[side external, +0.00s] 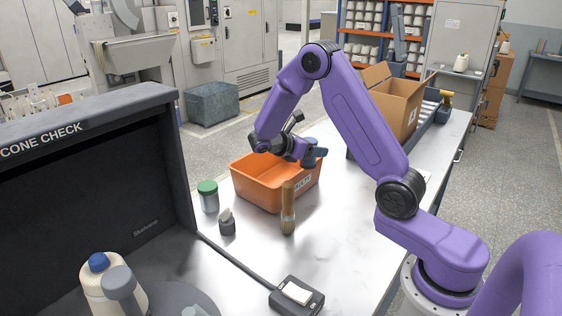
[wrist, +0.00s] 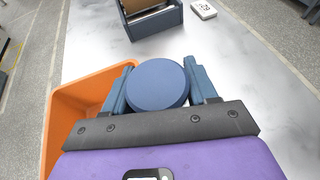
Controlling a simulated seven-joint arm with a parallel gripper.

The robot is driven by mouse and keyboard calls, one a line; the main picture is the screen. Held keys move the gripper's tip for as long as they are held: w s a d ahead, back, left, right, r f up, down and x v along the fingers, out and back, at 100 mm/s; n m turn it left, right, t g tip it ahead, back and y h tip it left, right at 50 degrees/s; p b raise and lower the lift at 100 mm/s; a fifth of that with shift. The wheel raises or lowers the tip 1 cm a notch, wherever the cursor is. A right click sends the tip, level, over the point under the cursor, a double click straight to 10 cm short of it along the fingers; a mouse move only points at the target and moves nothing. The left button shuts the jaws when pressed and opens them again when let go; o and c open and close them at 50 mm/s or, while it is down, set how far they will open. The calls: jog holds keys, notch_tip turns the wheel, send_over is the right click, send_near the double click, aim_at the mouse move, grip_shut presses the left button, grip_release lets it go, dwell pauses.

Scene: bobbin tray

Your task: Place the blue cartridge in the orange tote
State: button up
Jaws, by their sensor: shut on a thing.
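The blue cartridge (wrist: 157,82) shows its round, flat top in the wrist view, between the two blue-grey fingers. My gripper (wrist: 160,85) is shut on it. In the side view my gripper (side external: 314,152) is at the far right rim of the orange tote, above the table; fingers and cartridge are hard to tell apart there. The orange tote (side external: 262,199) stands on the table with a white label on its side. In the wrist view the tote (wrist: 62,110) lies to the left, partly behind the left finger and my wrist. The cartridge's lower part is hidden.
A wooden-handled brush (side external: 288,212) stands in front of the tote. A green-lidded jar (side external: 208,197) and a small grey bottle (side external: 227,224) are left of it. An open cardboard box (side external: 398,108) sits on a dark rack behind. The table right of the tote is clear.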

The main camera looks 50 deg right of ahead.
jog(key=w+d+f, duration=0.2)
jog(key=w+f, duration=0.1)
jog(key=w, duration=0.1)
jog(key=w+d+f, duration=0.1)
jog(key=w+f, duration=0.2)
jog(key=w, duration=0.1)
jog(key=w+d+f, duration=0.2)
jog(key=w+f, duration=0.1)
jog(key=w, duration=0.1)
jog(key=shift+d+f, duration=0.25)
jog(key=shift+d, duration=0.1)
jog(key=shift+w+f, duration=0.25)
jog(key=shift+f, duration=1.4)
jog(key=shift+f, duration=0.1)
jog(key=o, duration=1.1)
jog(key=shift+f, duration=0.1)
jog(key=shift+o, duration=0.2)
